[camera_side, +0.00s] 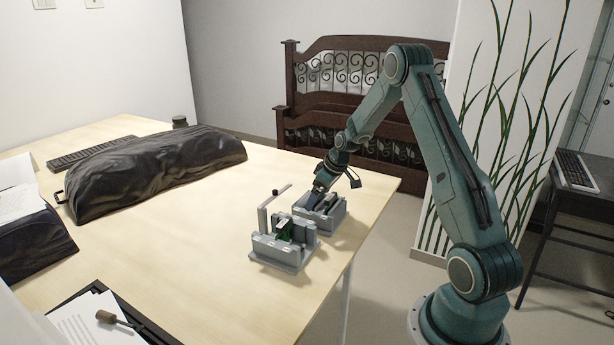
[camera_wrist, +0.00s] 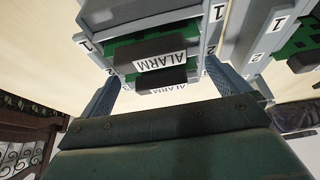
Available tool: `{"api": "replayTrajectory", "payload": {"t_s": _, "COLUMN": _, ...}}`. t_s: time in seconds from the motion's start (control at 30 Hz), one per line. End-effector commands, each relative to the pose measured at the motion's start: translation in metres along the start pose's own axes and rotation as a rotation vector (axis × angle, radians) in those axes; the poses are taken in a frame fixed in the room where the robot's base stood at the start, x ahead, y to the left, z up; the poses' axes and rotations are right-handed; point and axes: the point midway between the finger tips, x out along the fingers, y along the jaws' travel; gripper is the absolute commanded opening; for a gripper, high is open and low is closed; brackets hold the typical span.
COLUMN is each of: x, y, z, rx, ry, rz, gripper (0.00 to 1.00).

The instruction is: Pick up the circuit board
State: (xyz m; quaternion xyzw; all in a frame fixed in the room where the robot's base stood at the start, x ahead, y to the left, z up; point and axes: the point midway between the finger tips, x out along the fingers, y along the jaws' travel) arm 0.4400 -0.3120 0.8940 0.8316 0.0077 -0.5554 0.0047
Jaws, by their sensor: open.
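My gripper (camera_side: 318,188) is over the far grey rack (camera_side: 334,222), pointing down. In the wrist view, my gripper (camera_wrist: 164,82) is open, with one ribbed finger on each side of a rack. The rack (camera_wrist: 88,41) has labels 1 and 2 on its sides. It holds two green circuit boards, each with a dark block labelled ALARM: one circuit board (camera_wrist: 124,52) is higher in the picture, and the other (camera_wrist: 194,73) is lower, closer to my gripper and partly hidden. Whether the fingers touch anything is unclear.
A second grey rack (camera_side: 283,262) with a green board (camera_side: 285,231) stands just nearer the side camera, with an upright post beside it. It also appears at the right of the wrist view (camera_wrist: 243,40). A dark bundle (camera_side: 150,172) lies on the table (camera_side: 180,235); the table's middle is clear.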

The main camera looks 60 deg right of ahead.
Motion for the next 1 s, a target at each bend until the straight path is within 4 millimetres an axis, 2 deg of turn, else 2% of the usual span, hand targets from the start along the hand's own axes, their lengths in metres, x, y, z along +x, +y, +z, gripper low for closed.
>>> {"api": "replayTrajectory", "payload": {"t_s": 0.2, "x": 0.0094, "y": -0.0007, "z": 0.0009, "rx": 0.001, "ry": -0.002, "rz": -0.001, "gripper": 1.0}}
{"api": "replayTrajectory", "payload": {"t_s": 0.63, "x": 0.0111, "y": -0.0012, "z": 0.0019, "rx": 0.002, "ry": -0.005, "rz": 0.0, "gripper": 1.0}}
{"api": "replayTrajectory", "payload": {"t_s": 0.67, "x": 0.0111, "y": -0.0012, "z": 0.002, "rx": 0.002, "ry": -0.005, "rz": 0.0, "gripper": 0.96}}
{"api": "replayTrajectory", "payload": {"t_s": 0.83, "x": 0.011, "y": -0.0006, "z": 0.0024, "rx": 0.003, "ry": -0.006, "rz": 0.002, "gripper": 0.63}}
{"api": "replayTrajectory", "payload": {"t_s": 0.87, "x": 0.011, "y": -0.0004, "z": 0.0025, "rx": 0.003, "ry": -0.006, "rz": 0.002, "gripper": 0.59}}
{"api": "replayTrajectory", "payload": {"t_s": 1.0, "x": 0.0106, "y": 0.0005, "z": 0.0029, "rx": 0.003, "ry": -0.005, "rz": 0.003, "gripper": 0.59}}
